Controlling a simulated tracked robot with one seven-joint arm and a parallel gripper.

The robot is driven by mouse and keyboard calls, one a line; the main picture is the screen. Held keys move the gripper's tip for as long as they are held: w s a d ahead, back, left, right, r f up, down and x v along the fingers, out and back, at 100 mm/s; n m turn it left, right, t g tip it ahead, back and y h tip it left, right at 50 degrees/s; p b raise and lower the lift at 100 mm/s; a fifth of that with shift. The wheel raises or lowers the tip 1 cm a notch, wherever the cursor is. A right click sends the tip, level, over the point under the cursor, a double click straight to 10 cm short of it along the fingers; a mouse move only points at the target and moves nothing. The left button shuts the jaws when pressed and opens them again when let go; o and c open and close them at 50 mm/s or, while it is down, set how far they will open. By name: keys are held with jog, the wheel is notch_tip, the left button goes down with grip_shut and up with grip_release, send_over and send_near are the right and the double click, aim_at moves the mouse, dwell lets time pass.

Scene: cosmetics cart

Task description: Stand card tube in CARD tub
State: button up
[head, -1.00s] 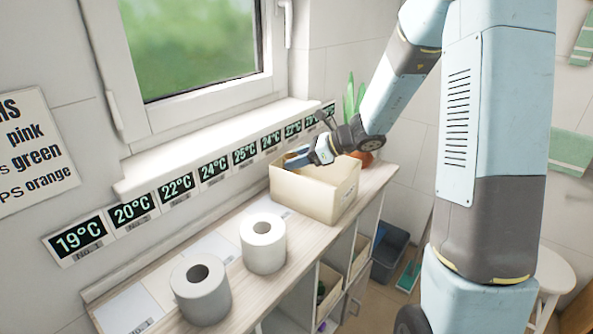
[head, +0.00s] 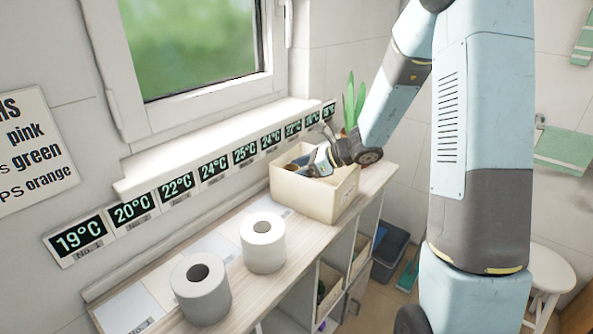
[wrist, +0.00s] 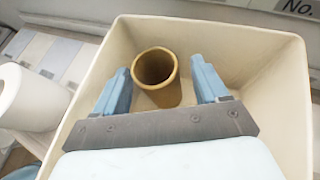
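The card tube (wrist: 160,92) is a brown hollow cylinder inside the cream tub (wrist: 268,50). Its open end faces up toward the wrist camera, and it looks roughly upright near the tub's far wall. Its base is hidden. My gripper (wrist: 165,78) has its two blue fingers spread on either side of the tube, with a gap on both sides. In the head view the tub (head: 318,198) stands on the shelf top, and my gripper (head: 312,165) reaches down into its opening. The tub's label cannot be read.
Two white paper rolls (head: 263,252) (head: 203,297) stand on the shelf top (head: 230,280) left of the tub. A wall with temperature labels (head: 212,170) and a window sill runs behind. A green plant (head: 350,100) stands beyond the tub.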

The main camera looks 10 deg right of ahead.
jog(key=shift+d+r, duration=0.2)
jog(key=v, duration=1.1)
jog(key=s+d+r+n+h, duration=0.2)
jog(key=s+r+n+h, duration=0.2)
jog(key=s+n, duration=0.3)
jog(key=s+d+r+n+t+h, duration=0.1)
jog(key=s+r+n, duration=0.4)
jog(key=s, duration=0.5)
jog(key=s+d+r+n+t+h, duration=0.1)
jog(key=s+d+r+n+h, duration=0.2)
jog(key=s+n, duration=0.6)
jog(key=shift+s+r+h, duration=0.4)
jog(key=shift+r+h, duration=0.65)
jog(key=shift+h, duration=0.75)
jog(key=shift+c, duration=0.2)
